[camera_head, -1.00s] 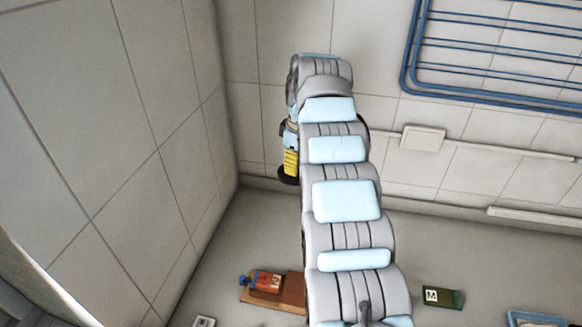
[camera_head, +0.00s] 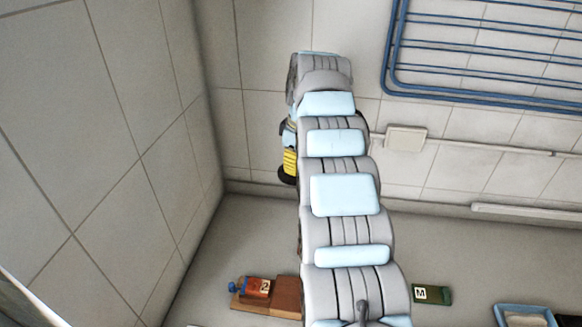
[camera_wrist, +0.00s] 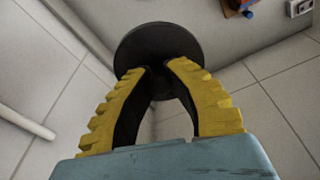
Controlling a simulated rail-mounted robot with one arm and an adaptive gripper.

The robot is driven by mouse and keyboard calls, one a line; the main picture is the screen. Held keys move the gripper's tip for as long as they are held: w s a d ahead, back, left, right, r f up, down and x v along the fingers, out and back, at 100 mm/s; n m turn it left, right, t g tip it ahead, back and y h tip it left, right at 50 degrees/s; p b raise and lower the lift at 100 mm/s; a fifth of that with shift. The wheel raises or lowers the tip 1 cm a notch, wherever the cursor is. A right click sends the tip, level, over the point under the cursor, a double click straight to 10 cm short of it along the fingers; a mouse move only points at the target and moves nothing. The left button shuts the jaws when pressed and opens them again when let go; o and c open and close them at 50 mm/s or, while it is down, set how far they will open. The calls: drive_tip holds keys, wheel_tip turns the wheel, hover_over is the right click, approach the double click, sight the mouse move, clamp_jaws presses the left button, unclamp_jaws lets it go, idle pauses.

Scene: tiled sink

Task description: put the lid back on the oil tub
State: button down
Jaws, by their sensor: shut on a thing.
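My gripper (camera_wrist: 160,72) has yellow ridged fingers, closed around the stem or knob of a round black lid (camera_wrist: 158,40) in the wrist view. The lid's flat disc lies beyond the fingertips. In the head view, my gripper (camera_head: 289,163) hangs at the far end of the arm, in front of the back wall. A dark edge of the lid (camera_head: 286,180) shows below the yellow fingers. I cannot make out the oil tub in either view; my arm hides part of the counter.
A green box marked M (camera_head: 432,294) and a blue-rimmed tray (camera_head: 525,312) lie right of my arm. A blue rack (camera_head: 480,50) and a pipe (camera_head: 490,147) run along the back wall.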

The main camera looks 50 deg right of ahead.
drive_tip(key=shift+s+d, duration=0.25)
drive_tip(key=shift+s, duration=0.05)
drive_tip(key=s+d+r+m, duration=0.1)
drive_tip(key=s+d+m, duration=0.2)
drive_tip(key=s+d, duration=0.3)
drive_tip(key=shift+s+r, duration=0.4)
drive_tip(key=shift+s, duration=0.05)
idle(1.0)
drive_tip(key=shift+d, duration=0.1)
drive_tip(key=shift+s+d, duration=0.2)
drive_tip(key=shift+s, duration=0.15)
